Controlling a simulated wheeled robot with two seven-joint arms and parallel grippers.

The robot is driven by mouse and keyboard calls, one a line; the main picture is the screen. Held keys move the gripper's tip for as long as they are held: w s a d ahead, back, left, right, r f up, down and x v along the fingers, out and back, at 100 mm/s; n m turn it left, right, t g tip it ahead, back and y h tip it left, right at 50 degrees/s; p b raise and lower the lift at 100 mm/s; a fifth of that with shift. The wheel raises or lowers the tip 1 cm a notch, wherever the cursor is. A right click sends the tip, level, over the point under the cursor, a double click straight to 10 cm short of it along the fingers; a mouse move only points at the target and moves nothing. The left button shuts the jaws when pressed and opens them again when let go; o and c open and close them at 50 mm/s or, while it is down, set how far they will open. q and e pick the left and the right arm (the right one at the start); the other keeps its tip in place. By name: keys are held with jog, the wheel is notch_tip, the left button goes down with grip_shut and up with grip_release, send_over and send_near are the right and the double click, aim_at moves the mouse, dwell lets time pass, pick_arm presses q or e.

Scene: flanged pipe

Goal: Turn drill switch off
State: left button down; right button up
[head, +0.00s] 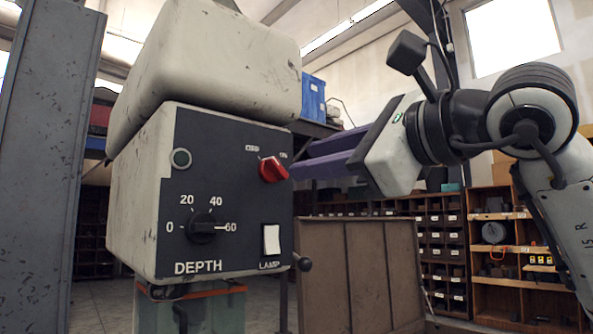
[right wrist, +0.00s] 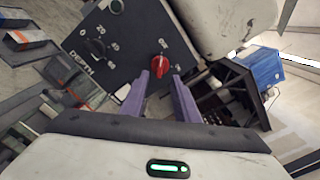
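The drill's red rotary switch (head: 273,169) sits at the upper right of the black control panel (head: 240,190), with small labels above it at left and right. I cannot read its setting for sure. My right gripper (head: 301,162) comes in from the right, with its purple fingertips close to the switch. In the right wrist view my right gripper (right wrist: 160,80) is open, and the red switch (right wrist: 160,64) shows in the gap just beyond the fingertips. I cannot tell whether they touch. My left gripper is in neither view.
The panel also carries a round green button (head: 181,158), a black depth knob (head: 202,228) and a white lamp switch (head: 271,240). A grey column (head: 50,150) stands at left. A brown panel (head: 360,275) and shelves (head: 445,240) stand behind.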

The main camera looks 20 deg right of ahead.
jog(key=v, duration=0.4)
jog(key=shift+s, duration=0.1)
dwell(0.3)
